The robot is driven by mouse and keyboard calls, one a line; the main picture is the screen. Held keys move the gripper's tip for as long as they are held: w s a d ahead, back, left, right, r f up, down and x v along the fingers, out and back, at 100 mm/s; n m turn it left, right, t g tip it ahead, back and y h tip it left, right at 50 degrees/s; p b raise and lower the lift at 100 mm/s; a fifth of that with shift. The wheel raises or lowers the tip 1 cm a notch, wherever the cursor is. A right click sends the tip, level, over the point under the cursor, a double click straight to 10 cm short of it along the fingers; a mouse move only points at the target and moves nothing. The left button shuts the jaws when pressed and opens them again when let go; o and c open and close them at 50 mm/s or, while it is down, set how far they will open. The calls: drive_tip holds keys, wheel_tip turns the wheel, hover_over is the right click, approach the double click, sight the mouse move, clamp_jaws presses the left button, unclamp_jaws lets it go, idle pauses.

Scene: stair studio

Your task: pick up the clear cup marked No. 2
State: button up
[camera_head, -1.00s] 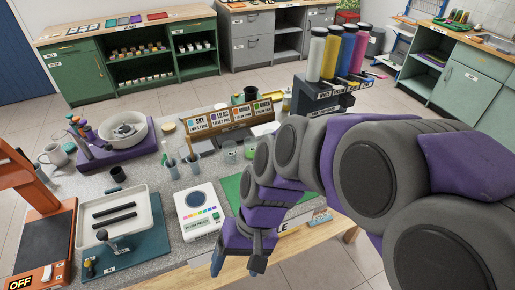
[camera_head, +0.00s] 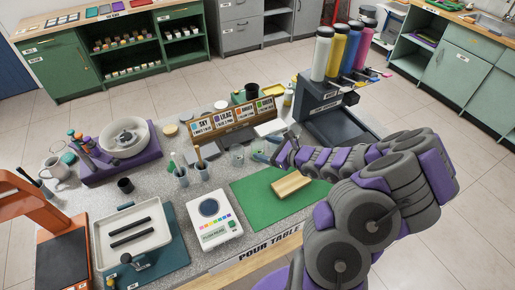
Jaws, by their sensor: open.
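A small clear cup (camera_head: 237,156) stands on the grey speckled table in front of the colour-card rack. Any number on it is too small to read, so I cannot tell whether it is No. 2. My gripper partly hides the area where a second clear cup may stand. Two more clear cups, one on the left (camera_head: 181,177) and one on the right (camera_head: 201,168), hold sticks or brushes.
The card rack (camera_head: 232,121) stands behind the cups. A dark bottle stand (camera_head: 335,118) is at the right. A green mat (camera_head: 270,205) with a wooden block (camera_head: 291,184) lies in front. A white scale (camera_head: 214,220) and a tray (camera_head: 132,240) are at the left front.

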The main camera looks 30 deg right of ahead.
drive_tip(key=s+d+f+m+h, duration=0.2)
drive_tip(key=d+f+m+h, duration=0.15)
drive_tip(key=d+f, duration=0.3)
drive_tip(key=b, duration=0.2)
approach(254, 143)
drive_tip(key=shift+w+a+f+m+y, duration=0.25)
drive_tip(key=shift+w+f+m, duration=0.1)
drive_tip(key=shift+w, duration=0.1)
drive_tip(key=shift+w+d+f, duration=0.25)
drive_tip(key=shift+w+d, duration=0.05)
drive_tip(key=shift+w, duration=0.3)
drive_tip(key=shift+w+a+f, duration=0.1)
drive_tip(key=shift+w+f, duration=0.1)
drive_tip(key=shift+w, duration=0.1)
drive_tip(key=x, duration=0.2)
drive_tip(key=b+x, duration=0.1)
drive_tip(key=x, duration=0.1)
drive_tip(key=shift+a+r, duration=0.1)
drive_tip(key=shift+a, duration=0.3)
drive_tip(key=shift+d, duration=0.3)
drive_tip(key=shift+c, duration=1.3)
drive_tip(key=shift+a, duration=0.2)
drive_tip(key=c, duration=0.5)
